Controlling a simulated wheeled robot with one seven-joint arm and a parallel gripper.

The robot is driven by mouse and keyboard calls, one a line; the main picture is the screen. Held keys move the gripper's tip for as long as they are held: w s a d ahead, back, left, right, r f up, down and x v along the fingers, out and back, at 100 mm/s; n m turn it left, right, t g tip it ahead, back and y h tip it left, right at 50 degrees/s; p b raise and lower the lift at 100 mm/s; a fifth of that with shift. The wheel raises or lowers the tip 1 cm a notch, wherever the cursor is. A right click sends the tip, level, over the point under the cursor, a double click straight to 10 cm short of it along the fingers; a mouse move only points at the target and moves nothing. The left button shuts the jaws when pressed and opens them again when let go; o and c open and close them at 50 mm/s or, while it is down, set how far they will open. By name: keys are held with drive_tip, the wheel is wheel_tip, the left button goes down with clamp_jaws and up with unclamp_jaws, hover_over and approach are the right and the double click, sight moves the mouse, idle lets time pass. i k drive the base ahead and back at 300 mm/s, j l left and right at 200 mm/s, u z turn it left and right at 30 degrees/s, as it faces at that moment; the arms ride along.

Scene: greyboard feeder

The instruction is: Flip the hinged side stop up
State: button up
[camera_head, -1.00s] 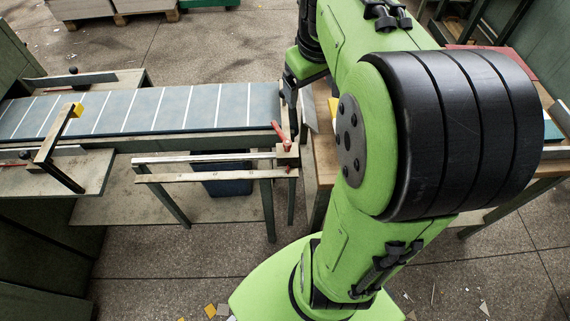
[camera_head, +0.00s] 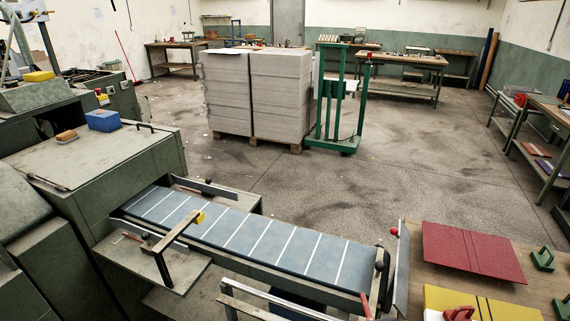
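The feeder's blue belt (camera_head: 262,239) with white cross lines runs from the grey machine at left toward the lower right. A thin grey plate (camera_head: 402,268) stands on edge across the belt's right end, with a red knob (camera_head: 394,231) beside its top. A red lever (camera_head: 365,304) and a pale metal side rail (camera_head: 275,299) show at the bottom edge, partly cut off. I cannot tell for sure which of these is the hinged side stop, or its angle. My gripper and arm are out of view.
A bench at right holds red board (camera_head: 472,252) and yellow board (camera_head: 478,303). Tall grey board stacks (camera_head: 281,95) and a green lift truck (camera_head: 338,100) stand behind. The floor between is open.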

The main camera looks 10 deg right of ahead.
sight(400, 290)
drive_tip(key=i+j+z, duration=0.2)
drive_tip(key=z, duration=0.15)
drive_tip(key=i+j+z, duration=0.15)
drive_tip(key=j+z, duration=0.2)
drive_tip(key=i+j+z, duration=0.1)
drive_tip(key=j+z, duration=0.25)
drive_tip(key=j, duration=0.15)
drive_tip(key=i+j+z, duration=0.1)
drive_tip(key=j+z, duration=0.25)
